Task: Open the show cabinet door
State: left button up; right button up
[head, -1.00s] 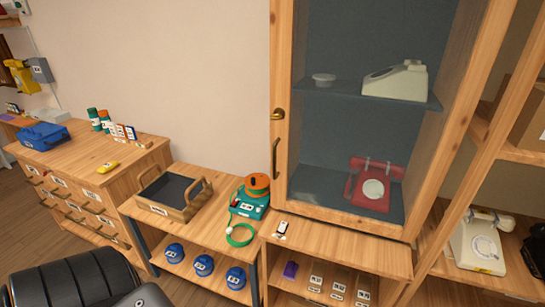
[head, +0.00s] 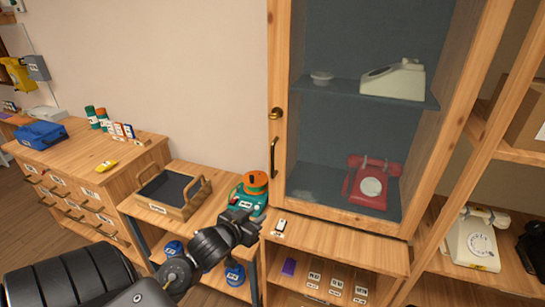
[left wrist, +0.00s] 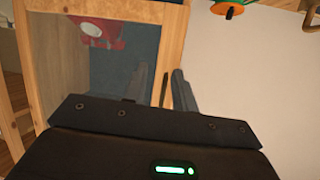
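The show cabinet (head: 345,227) has a wood-framed glass door (head: 281,70) that is shut. A dark vertical handle (head: 273,157) sits on the door's left stile, below a round brass lock or knob (head: 277,113). My left gripper (head: 243,222) is below and left of the handle, apart from it, in front of the low bench. In the left wrist view its two fingers (left wrist: 161,90) stand apart, with a thin dark bar, apparently the handle (left wrist: 166,90), showing between them farther off. My right gripper is not in view.
Behind the glass are a red phone (head: 370,183) and a cream phone (head: 394,80). A teal and orange device (head: 252,190) stands on the bench close to my left gripper. A wooden tray (head: 172,194) is left of it. The wall left of the door is clear.

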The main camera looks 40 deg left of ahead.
aim_at(272, 157)
pick_arm(q)
jog(key=w+a+r+t, duration=0.2)
jog(key=r, duration=0.4)
jog(key=w+a+r+t, duration=0.2)
jog(key=r, duration=0.3)
jog(key=w, duration=0.3)
jog(key=w+a+p, duration=0.1)
jog(key=w, duration=0.3)
jog(key=w+p, duration=0.1)
jog(key=w, duration=0.2)
jog(key=shift+w+a+f, duration=0.1)
jog(key=shift+w+a, duration=0.1)
jog(key=shift+w, duration=0.15)
grip_shut()
